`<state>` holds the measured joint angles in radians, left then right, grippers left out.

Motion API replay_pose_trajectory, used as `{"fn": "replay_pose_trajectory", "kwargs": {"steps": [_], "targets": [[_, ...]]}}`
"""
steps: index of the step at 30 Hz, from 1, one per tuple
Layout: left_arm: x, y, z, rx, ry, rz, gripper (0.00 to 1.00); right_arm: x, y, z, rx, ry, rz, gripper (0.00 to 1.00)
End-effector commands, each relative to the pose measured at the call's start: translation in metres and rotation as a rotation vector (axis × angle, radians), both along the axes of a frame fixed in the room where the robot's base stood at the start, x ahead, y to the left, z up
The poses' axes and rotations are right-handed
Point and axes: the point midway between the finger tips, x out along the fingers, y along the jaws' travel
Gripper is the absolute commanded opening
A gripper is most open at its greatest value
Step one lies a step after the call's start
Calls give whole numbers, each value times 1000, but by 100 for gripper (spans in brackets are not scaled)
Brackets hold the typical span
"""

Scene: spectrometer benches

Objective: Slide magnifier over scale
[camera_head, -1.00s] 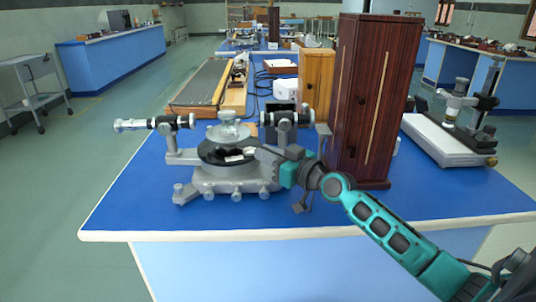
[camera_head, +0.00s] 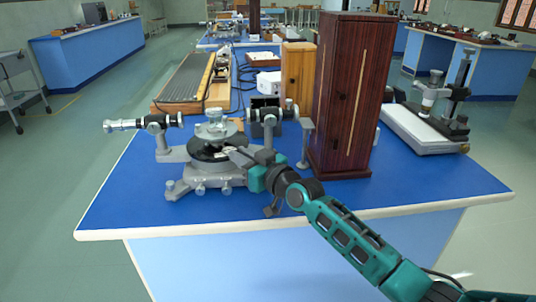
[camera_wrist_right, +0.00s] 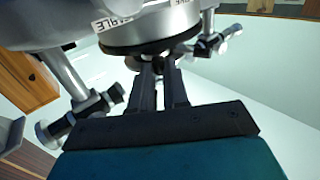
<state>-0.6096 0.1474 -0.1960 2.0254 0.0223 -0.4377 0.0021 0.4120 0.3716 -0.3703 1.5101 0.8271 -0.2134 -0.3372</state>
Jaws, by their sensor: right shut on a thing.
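The grey spectrometer (camera_head: 207,168) stands on the near left of the blue bench, with a telescope tube on each side. Its round dark scale disc (camera_head: 203,152) lies under the central table. My right gripper (camera_head: 238,157) reaches in from the right to the edge of the disc. In the right wrist view, the fingers (camera_wrist_right: 160,68) are close together at a small dark part under the pale ring (camera_wrist_right: 160,25). I take this part to be the magnifier; the fingers and ring mostly hide it. My left gripper is not in view.
A tall dark wooden cabinet (camera_head: 348,100) stands right of my right gripper. A lighter wooden box (camera_head: 297,75) and a long grooved board (camera_head: 188,85) lie behind. A microscope-like instrument (camera_head: 428,125) stands at the right.

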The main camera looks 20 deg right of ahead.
Motion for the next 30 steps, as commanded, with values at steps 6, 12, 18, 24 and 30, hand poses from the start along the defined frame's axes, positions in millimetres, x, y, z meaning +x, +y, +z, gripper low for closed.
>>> {"fn": "replay_pose_trajectory", "kwargs": {"steps": [6,12,18,24,30], "targets": [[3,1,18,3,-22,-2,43,-2,29,3,1,2,20,0],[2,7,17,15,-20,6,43,-3,42,2,2,1,20,0],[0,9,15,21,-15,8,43,-3,51,2,4,1,24,0],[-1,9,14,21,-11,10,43,-3,54,2,6,-2,25,0],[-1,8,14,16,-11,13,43,-3,54,3,7,-4,26,0]]}}
